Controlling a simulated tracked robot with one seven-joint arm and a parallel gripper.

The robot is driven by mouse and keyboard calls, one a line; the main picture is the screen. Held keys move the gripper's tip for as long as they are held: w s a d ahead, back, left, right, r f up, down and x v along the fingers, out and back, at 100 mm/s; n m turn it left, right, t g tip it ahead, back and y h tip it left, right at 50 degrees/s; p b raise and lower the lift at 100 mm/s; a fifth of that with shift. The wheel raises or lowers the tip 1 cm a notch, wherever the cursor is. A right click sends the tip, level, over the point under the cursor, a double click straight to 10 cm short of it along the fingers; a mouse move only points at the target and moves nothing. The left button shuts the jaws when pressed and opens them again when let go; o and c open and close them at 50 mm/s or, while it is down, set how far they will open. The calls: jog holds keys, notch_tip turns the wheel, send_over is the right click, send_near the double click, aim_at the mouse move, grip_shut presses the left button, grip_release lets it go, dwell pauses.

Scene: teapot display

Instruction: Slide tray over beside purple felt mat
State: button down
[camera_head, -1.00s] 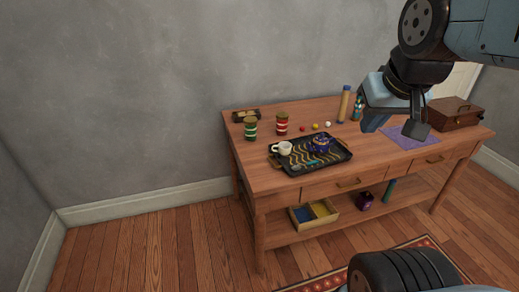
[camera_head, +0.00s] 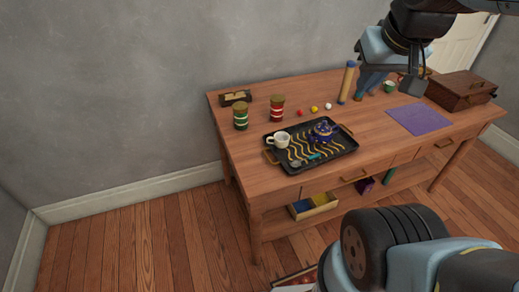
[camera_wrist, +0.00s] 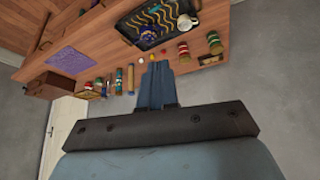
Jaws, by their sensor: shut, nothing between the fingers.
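The dark tray (camera_head: 342,148) with gold wavy stripes lies on the table, left of the purple felt mat (camera_head: 420,119), with bare wood between them. A white cup (camera_head: 279,141), a blue teapot (camera_head: 323,130) and a teal-handled spoon (camera_head: 312,158) are on it. My gripper (camera_head: 365,92) is shut and empty, above the back of the table, behind the gap between tray and mat and touching neither. In the wrist view my shut fingers (camera_wrist: 157,68) point towards the table; the tray (camera_wrist: 127,31) is beyond them and the mat (camera_wrist: 69,62) is further left.
Green and red striped jars (camera_head: 241,118) (camera_head: 277,109), small balls and a tall tan cylinder (camera_head: 347,83) stand along the back. A wooden box (camera_head: 461,90) stands at the right. The mat is bare.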

jog(key=shift+w, duration=0.1)
jog(key=w+a+f+n+g+h, duration=0.3)
jog(key=w+a+f+n, duration=0.5)
jog(key=a+f, duration=0.25)
jog(key=w+a+f+n+g+h, duration=0.2)
jog(key=w+a+f+n+h, duration=0.2)
jog(key=w+a+f+n, duration=0.45)
jog(key=a+f+n+t+h, duration=0.1)
jog(key=a+f+n, duration=0.1)
jog(key=a+f, duration=0.4)
jog(key=a+f+n+t+h, duration=0.1)
jog(key=a+f+n, duration=0.2)
jog(key=f, duration=0.5)
jog(key=shift+m, duration=0.35)
jog(key=x, duration=0.6)
jog(key=s+x, duration=0.1)
jog(key=x, duration=0.2)
jog(key=shift+d+f, duration=0.1)
jog(key=shift+f, duration=0.35)
jog(key=shift+w+d+r, duration=0.1)
jog(key=shift+w+d, duration=0.05)
jog(key=shift+d, duration=0.4)
jog(key=shift+w+d, duration=0.2)
jog(key=shift+d, duration=0.35)
jog(key=shift+w+d, duration=0.25)
jog(key=shift+d, duration=0.5)
